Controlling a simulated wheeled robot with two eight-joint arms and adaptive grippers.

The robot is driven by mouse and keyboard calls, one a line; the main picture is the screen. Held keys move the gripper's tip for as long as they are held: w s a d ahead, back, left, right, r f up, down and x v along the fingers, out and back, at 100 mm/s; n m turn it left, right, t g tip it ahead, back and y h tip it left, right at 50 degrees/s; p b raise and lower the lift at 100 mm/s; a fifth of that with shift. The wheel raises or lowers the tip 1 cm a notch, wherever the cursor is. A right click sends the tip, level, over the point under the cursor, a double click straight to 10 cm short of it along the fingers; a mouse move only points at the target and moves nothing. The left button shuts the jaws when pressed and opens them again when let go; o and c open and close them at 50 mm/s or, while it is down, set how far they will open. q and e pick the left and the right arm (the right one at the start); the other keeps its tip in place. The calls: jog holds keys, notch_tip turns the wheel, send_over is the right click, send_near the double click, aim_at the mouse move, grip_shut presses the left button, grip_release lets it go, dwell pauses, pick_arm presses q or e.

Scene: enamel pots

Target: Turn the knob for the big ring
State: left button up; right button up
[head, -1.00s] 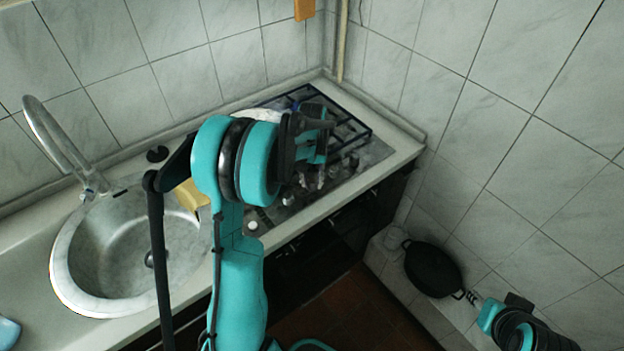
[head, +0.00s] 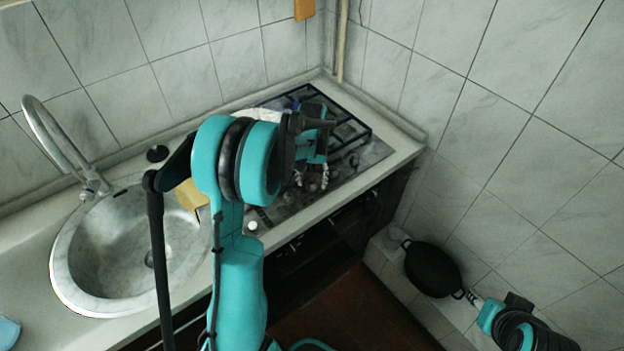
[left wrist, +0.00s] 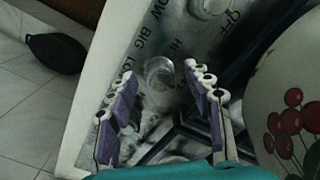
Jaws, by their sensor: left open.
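My left gripper (left wrist: 160,92) is open over the stove's control strip, its two purple-padded fingers apart. In the left wrist view a round silver knob (left wrist: 160,72) shows between and just beyond the fingertips, with "BIG" printed beside it. The fingers are on either side of it in the picture; I cannot tell whether they touch it. A second knob (left wrist: 208,6) sits at the top edge near "OFF". In the head view my left gripper (head: 311,176) is over the stove (head: 372,152), and my arm hides part of it. My right gripper (head: 474,297) is small at the lower right; its jaws are unclear.
A pale pot with red cherries (left wrist: 289,123) stands close to the right finger in the left wrist view. Dark grate bars lie below the fingers. A black pan (head: 433,269) is low by the tiled wall. The sink (head: 125,240) is left of my arm.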

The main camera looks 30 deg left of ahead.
pick_arm(q)
notch_tip(320, 180, up, 12)
dwell(0.4)
dwell(0.4)
jog(key=s+d+r+m+t, duration=0.2)
jog(key=s+d+r+t, duration=0.2)
jog(key=s+d, duration=0.6)
jog(key=s+d+f+m+t, duration=0.2)
jog(key=s+d, duration=0.3)
jog(key=s, duration=0.4)
jog(key=shift+d+f+t, duration=0.35)
jog(key=shift+f+t, duration=0.25)
jog(key=shift+f, duration=0.2)
jog(key=shift+c, duration=0.3)
